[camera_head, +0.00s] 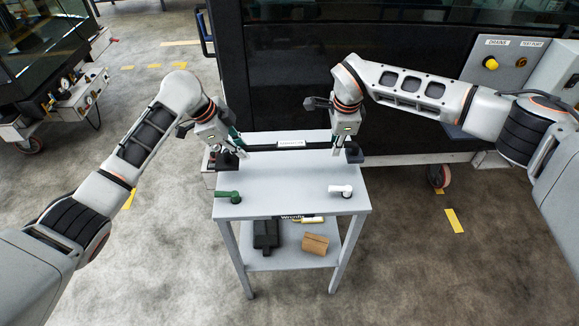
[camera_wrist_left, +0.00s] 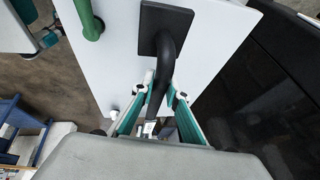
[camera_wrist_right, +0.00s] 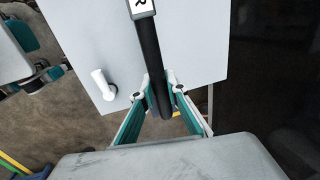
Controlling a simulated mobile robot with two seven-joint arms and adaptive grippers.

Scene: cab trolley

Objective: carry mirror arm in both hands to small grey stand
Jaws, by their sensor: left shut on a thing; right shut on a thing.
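The mirror arm is a black bar (camera_head: 275,147) with a white label. It spans between my two grippers over the back part of the small grey stand (camera_head: 290,181). Its curved end (camera_wrist_left: 166,62) and square black plate (camera_wrist_left: 165,28) show in the left wrist view over the top. My left gripper (camera_head: 233,142) is shut on the bar near the left end. My right gripper (camera_head: 338,143) is shut on it near the right end; the bar (camera_wrist_right: 152,60) runs between its fingers in the right wrist view. Whether the arm touches the top I cannot tell.
A green handle (camera_head: 229,196) and a white handle (camera_head: 341,190) are on the stand's top, towards the front. The lower shelf holds a black box (camera_head: 266,235) and a brown block (camera_head: 315,244). A dark cab wall with a grey panel (camera_head: 497,66) is behind.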

